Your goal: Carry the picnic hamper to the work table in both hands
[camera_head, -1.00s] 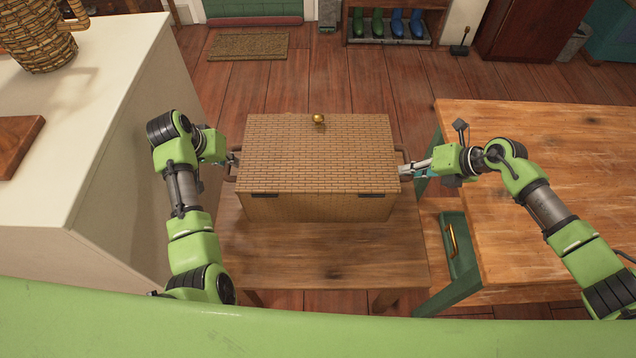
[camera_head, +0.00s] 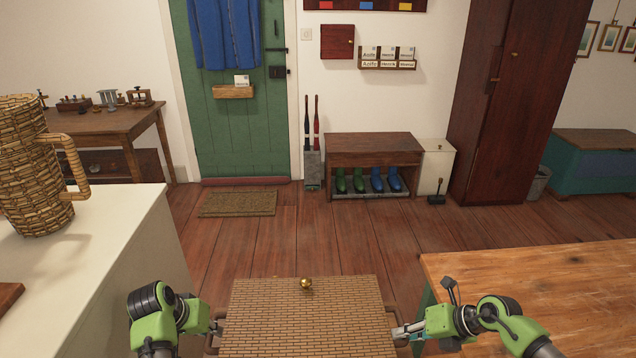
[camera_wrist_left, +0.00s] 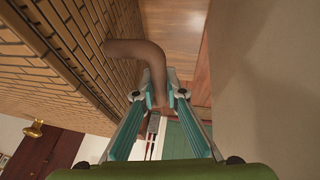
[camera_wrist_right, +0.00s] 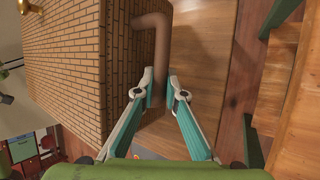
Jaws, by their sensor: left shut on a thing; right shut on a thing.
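The picnic hamper (camera_head: 308,322), a tan woven box with a brass knob, is at the bottom middle of the head view, its lower part cut off. My left gripper (camera_head: 212,328) is at its left side. In the left wrist view the jaws (camera_wrist_left: 158,94) are shut on a brown bent handle (camera_wrist_left: 140,50). My right gripper (camera_head: 398,331) is at the right side. In the right wrist view its jaws (camera_wrist_right: 158,90) are shut on the other handle (camera_wrist_right: 158,40). I cannot tell whether the hamper touches the wooden surface (camera_wrist_right: 205,60) below.
A wooden-topped table (camera_head: 560,275) stands close on the right. A white counter (camera_head: 105,240) with a wicker jug (camera_head: 35,175) is close on the left. A dark wooden table (camera_head: 105,122) with small tools is at the back left. Open floor (camera_head: 320,235) lies ahead, with a doormat (camera_head: 238,204).

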